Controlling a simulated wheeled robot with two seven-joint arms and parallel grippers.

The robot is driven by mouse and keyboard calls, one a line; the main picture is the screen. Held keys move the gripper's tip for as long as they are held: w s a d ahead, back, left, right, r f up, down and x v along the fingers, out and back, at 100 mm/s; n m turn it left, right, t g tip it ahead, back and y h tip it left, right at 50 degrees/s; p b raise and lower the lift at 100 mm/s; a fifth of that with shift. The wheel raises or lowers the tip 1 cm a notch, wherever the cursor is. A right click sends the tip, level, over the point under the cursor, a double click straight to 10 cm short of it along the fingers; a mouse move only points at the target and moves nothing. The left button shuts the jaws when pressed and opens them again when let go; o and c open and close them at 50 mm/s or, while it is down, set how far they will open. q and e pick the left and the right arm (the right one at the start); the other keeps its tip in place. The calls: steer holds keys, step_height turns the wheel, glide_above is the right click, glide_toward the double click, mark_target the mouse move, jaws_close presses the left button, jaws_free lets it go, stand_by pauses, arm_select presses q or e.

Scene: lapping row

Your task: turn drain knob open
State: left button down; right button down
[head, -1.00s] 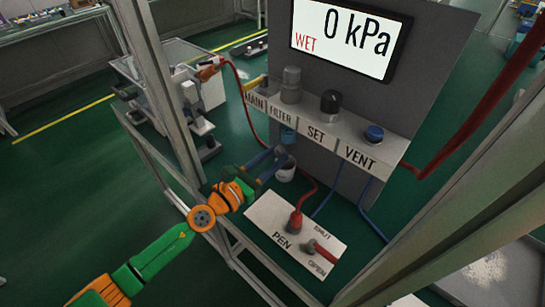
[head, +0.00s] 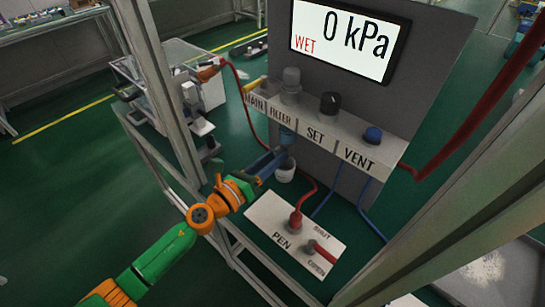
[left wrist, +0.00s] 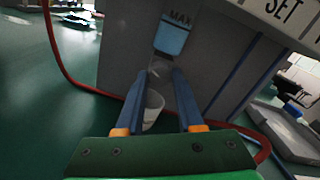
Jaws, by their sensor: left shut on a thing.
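The filter bowl (head: 287,136), with blue liquid in it, hangs below the FILTER label of the panel shelf. In the left wrist view the bowl (left wrist: 172,38) carries a MAX mark. A white cup (head: 285,173) stands below the fingers. The right gripper is out of view.
The display (head: 348,38) reads 0 kPa and WET. A SET knob (head: 330,103) and a blue VENT knob (head: 373,134) stand on the shelf. A PEN plate (head: 268,218) with a red lever lies in front. Frame posts (head: 155,90) stand near my arm; red and blue hoses run close by.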

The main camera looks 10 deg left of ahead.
arm_select(q)
steer(key=n+p, duration=0.1)
steer(key=n, duration=0.4)
steer(key=shift+n, duration=0.3)
stand_by(0.4)
steer(key=c, duration=0.5)
jaws_free()
steer(key=b+v, duration=0.1)
steer(key=v, duration=0.6)
steer(key=shift+s, duration=0.1)
